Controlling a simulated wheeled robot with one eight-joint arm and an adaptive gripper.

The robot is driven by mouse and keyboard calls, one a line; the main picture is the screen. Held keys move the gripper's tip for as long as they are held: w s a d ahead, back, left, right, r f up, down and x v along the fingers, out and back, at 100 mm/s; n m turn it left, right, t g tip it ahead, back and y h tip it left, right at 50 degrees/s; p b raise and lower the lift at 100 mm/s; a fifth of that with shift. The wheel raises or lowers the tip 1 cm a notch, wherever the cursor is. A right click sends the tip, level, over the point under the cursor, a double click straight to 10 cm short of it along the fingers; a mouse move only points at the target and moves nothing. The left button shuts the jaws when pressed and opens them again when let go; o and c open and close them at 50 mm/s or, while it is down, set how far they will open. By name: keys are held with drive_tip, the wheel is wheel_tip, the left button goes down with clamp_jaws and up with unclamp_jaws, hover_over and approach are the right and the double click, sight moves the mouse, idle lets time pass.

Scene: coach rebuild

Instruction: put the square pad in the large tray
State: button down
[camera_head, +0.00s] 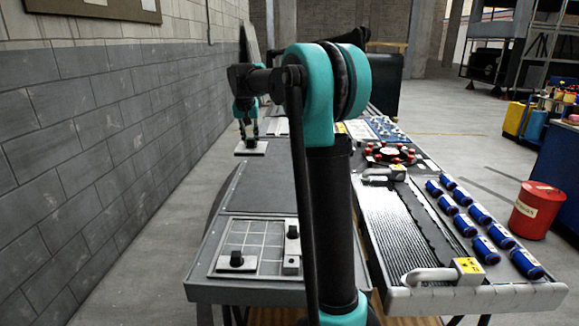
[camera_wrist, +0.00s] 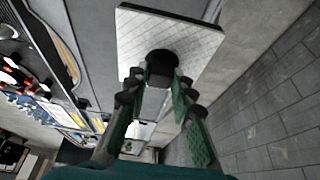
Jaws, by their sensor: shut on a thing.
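My gripper (camera_head: 247,128) is shut on the black knob (camera_wrist: 160,68) of a flat, pale square pad (camera_wrist: 190,38). In the head view the pad (camera_head: 260,150) is at the left edge of the workbench, beyond the dark middle panel; whether it touches the bench is unclear. In the wrist view the green fingers flank the knob, and the pad spreads out beyond them. A large pale tray (camera_head: 232,231) with a grid floor lies at the near end of the bench, well away from my gripper. Several black-knobbed pieces, such as one at its near left (camera_head: 236,262), stand in it.
A dark flat panel (camera_head: 258,187) lies between the pad and the tray. To the right are a ribbed conveyor (camera_head: 395,232), blue cylinders (camera_head: 483,249) and a red-knobbed fixture (camera_head: 388,153). A block wall (camera_head: 100,120) runs along the left. My arm hides part of the bench.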

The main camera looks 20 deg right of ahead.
drive_tip(key=shift+w+d+f, duration=0.2)
drive_tip(key=shift+w+f, duration=0.05)
drive_tip(key=shift+f, duration=0.05)
wheel_tip(320, 180, down, 19)
drive_tip(key=shift+f, duration=0.2)
drive_tip(key=shift+f, duration=0.1)
drive_tip(key=c, duration=1.3)
unclamp_jaws()
drive_tip(key=v, duration=1.2)
